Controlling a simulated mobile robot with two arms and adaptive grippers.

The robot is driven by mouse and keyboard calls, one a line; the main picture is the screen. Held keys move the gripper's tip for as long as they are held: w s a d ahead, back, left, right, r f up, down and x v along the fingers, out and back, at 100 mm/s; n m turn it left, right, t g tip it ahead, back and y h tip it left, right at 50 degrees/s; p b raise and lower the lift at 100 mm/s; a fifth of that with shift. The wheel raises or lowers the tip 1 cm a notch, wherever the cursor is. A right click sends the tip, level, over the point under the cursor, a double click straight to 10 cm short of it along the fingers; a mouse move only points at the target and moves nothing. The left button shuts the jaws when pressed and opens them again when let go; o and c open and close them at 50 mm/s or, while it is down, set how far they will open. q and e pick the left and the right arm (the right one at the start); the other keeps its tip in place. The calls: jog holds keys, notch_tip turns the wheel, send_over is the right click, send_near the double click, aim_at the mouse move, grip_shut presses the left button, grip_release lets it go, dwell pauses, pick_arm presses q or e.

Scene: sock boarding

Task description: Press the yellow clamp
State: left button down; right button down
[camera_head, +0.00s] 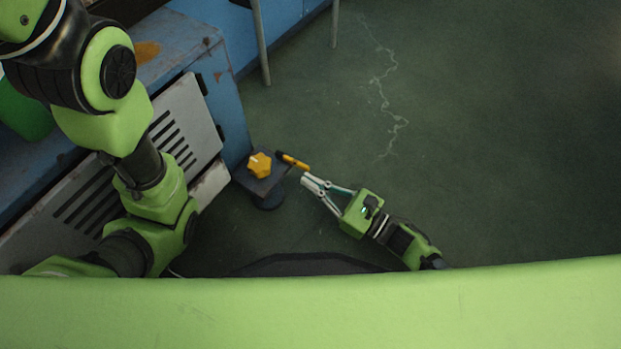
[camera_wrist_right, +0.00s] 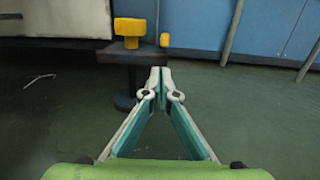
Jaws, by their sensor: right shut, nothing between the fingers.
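A small dark stand (camera_head: 260,184) carries a yellow star-shaped knob (camera_head: 259,165) on top. A lever with a yellow handle (camera_head: 292,161), which looks like the clamp, sticks out from the stand's far right corner. In the right wrist view the knob (camera_wrist_right: 130,28) is left of centre, and the end of the yellow handle (camera_wrist_right: 164,40) shows just above my fingertips. My right gripper (camera_head: 309,182) is shut and empty, a short way from the yellow handle on its near right side, with no visible contact. My left gripper is not in view.
A grey slotted panel (camera_head: 190,125) and a blue cabinet (camera_head: 228,105) stand left of and behind the stand. Thin metal legs (camera_head: 261,45) rise at the back. The green floor (camera_head: 480,140) to the right is clear.

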jog(key=shift+w+a+r, duration=0.1)
jog(key=shift+a+r, duration=0.1)
jog(key=shift+r, duration=0.95)
